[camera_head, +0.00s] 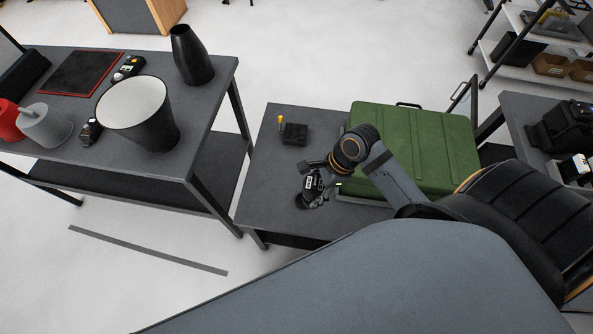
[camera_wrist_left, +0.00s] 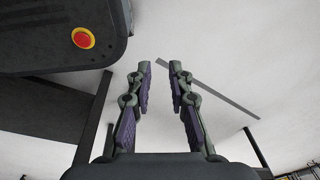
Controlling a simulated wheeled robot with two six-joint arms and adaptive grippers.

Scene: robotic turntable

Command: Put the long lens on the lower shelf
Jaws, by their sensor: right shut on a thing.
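My right gripper (camera_head: 318,172) is above the middle grey table (camera_head: 262,190). It is shut on a dark, cylinder-shaped thing with pale markings, which looks like the long lens (camera_head: 312,188). The lens is upright or slightly tilted, close to the tabletop; I cannot tell if it touches. The gripper partly hides it. A dark lower shelf (camera_head: 150,180) runs under the left table, and a dark part under the middle table is mostly hidden. My left gripper (camera_wrist_left: 160,68) is open and empty above the floor in the left wrist view.
A green case (camera_head: 415,140) fills the right side of the middle table. A small black box (camera_head: 294,134) lies at its back. The left table holds a large bin (camera_head: 150,125) and a black vase-like thing (camera_head: 190,58). A gap separates the two tables.

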